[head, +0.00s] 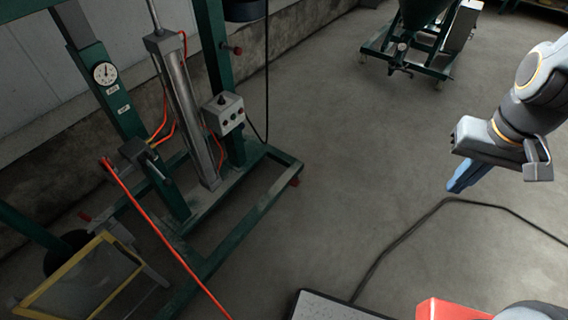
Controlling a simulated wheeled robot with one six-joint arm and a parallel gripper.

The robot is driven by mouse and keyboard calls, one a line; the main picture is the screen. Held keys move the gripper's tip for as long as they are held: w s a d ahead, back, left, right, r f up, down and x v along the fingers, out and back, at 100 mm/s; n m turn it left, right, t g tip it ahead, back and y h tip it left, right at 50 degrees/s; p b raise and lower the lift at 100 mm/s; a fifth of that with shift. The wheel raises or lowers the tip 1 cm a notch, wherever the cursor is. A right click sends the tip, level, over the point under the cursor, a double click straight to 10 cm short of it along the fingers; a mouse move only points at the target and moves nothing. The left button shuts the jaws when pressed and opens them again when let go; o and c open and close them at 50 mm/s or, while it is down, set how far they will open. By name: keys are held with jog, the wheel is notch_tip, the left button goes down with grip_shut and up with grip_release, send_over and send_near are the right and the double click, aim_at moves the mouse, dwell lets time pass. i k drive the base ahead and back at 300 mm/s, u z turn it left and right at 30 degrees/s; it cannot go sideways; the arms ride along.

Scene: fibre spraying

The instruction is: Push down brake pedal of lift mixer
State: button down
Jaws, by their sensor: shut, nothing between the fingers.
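The lift mixer is a green steel frame (132,115) at the left, with a grey cylinder (187,105) and a low green base (252,200) on the floor. My gripper (464,182) has blue fingers, is shut and empty, and hangs in the air at the right, well apart from the mixer.
A control box (223,113) and a gauge (104,73) sit on the mixer frame. An orange hose (160,232) crosses the left foreground. A yellow-framed stand (75,268) is at lower left. A black cable (395,243) lies on the floor. A green cart (408,50) stands behind. The middle floor is clear.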

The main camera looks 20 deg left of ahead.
aim_at(293, 182)
jog(key=u, duration=0.4)
jog(key=i, duration=1.2)
jog(key=u, duration=0.35)
